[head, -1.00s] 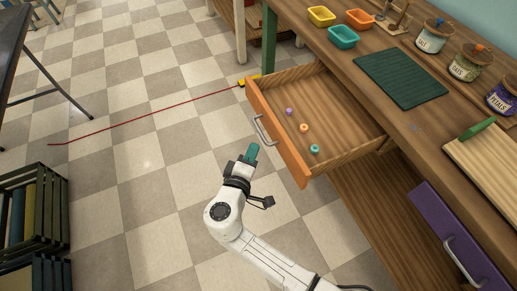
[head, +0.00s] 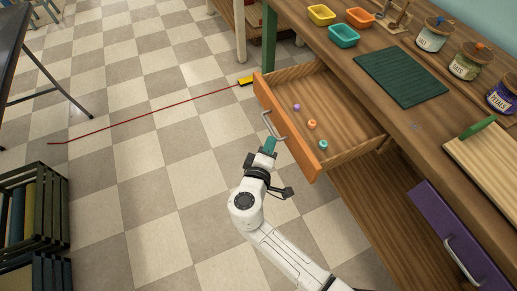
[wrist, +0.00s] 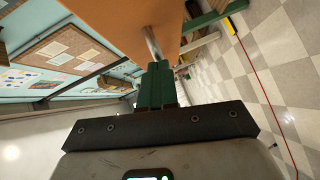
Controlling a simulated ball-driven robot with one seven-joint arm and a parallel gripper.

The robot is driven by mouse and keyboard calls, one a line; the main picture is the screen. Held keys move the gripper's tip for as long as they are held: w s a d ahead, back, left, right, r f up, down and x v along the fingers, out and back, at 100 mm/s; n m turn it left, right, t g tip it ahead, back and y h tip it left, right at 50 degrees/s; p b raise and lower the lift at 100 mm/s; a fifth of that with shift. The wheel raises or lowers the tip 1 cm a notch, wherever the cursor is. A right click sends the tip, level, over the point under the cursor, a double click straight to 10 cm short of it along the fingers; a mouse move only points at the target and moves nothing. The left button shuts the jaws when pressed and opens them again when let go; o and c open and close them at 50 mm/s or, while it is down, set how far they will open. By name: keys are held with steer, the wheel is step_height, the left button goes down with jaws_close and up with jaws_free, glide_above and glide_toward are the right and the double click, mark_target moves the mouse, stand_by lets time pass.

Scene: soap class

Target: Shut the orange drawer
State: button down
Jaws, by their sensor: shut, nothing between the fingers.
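The orange drawer (head: 285,128) is pulled out from under the wooden workbench, with three small beads or spools inside. Its metal handle (head: 268,124) is on the front face. My gripper (head: 270,145), with green fingertips, is shut and empty just in front of the drawer front, close to the handle's near end. In the wrist view my shut fingers (wrist: 158,88) point at the orange front (wrist: 125,25), with the handle (wrist: 152,42) right at their tips. I cannot tell whether they touch.
The workbench top holds small trays (head: 344,36), a green mat (head: 401,77) and several jars (head: 465,64). A purple drawer (head: 447,238) sticks out at the lower right. A red tape line (head: 150,115) and yellow case lie on the floor. Crates (head: 35,215) stand at left.

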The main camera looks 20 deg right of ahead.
mark_target(338, 126)
steer(key=d+b, duration=0.3)
steer(key=d, duration=2)
steer(key=shift+d+b, duration=0.4)
steer(key=shift+d, duration=0.25)
steer(key=shift+d+r, duration=0.1)
